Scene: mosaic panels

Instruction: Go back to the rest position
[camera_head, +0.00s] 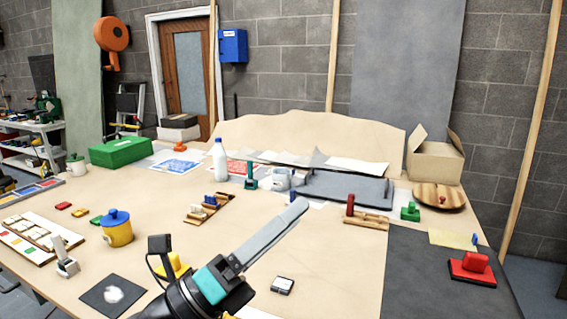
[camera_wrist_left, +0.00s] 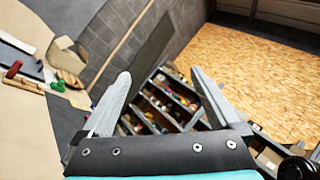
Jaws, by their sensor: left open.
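My left gripper (camera_head: 297,211) reaches in from the bottom of the head view, above the middle of the workbench (camera_head: 330,245), with its grey fingers pointing up and to the right. In the left wrist view the two fingers (camera_wrist_left: 160,82) stand wide apart with nothing between them. The gripper is open and empty, held clear of the bench top. My right gripper is not in either view.
A yellow pot with a blue lid (camera_head: 117,229) stands left of my left arm. A small dark box (camera_head: 282,285) lies right of it. A red block (camera_head: 472,267) sits on the dark mat (camera_head: 420,280). A white bottle (camera_head: 219,158) stands further back. Open shelves (camera_wrist_left: 165,100) show in the wrist view.

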